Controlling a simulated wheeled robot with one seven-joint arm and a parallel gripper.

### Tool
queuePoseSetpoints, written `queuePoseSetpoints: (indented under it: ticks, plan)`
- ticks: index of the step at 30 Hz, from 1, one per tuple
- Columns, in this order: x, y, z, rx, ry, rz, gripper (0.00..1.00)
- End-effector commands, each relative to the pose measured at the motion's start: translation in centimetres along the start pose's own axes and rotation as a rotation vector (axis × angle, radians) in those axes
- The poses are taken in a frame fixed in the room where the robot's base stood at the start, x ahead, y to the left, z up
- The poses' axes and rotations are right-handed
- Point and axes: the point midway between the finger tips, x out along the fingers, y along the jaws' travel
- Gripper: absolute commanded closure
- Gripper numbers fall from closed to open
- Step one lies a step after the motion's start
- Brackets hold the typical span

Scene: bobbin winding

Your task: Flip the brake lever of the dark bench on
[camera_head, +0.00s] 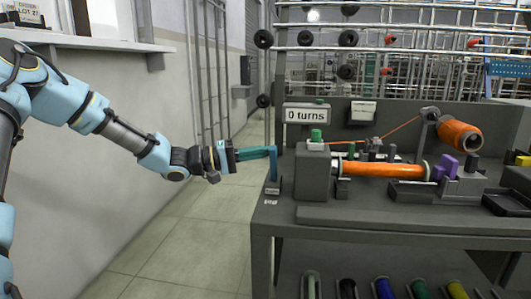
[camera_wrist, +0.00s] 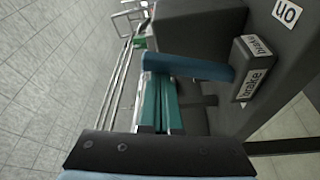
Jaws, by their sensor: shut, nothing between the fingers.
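The brake lever (camera_head: 273,163) is a blue bar standing roughly upright on a dark block labelled "brake" (camera_head: 272,187), at the left front corner of the dark bench (camera_head: 400,223). In the wrist view the lever (camera_wrist: 185,66) runs across the picture from its block (camera_wrist: 257,70). A white "on" label (camera_wrist: 286,12) shows upside down on the bench beside the block. My gripper (camera_head: 268,152) has teal fingers, shut and empty, reaching to the lever's upper part. In the wrist view the fingertips (camera_wrist: 158,80) end right at the lever; I cannot tell if they touch it.
A winder with an orange bobbin (camera_head: 380,169) and a "0 turns" sign (camera_head: 307,115) stand right of the lever. An orange spool (camera_head: 459,135) is further right. Colored spools (camera_head: 384,288) lie under the bench. The floor (camera_head: 185,245) left of the bench is clear.

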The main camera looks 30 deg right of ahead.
Motion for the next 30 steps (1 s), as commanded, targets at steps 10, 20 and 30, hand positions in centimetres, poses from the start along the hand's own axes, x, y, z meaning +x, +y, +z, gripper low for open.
queuePoseSetpoints:
  ticks: [10,20,30]
  plan:
    - [0.6,0.4,-1.8,0.0,-0.006,0.002,1.0]
    - [-5.2,0.2,-3.1,-0.001,0.001,0.0,1.0]
    - [-9.1,0.2,-3.1,-0.001,-0.001,0.001,1.0]
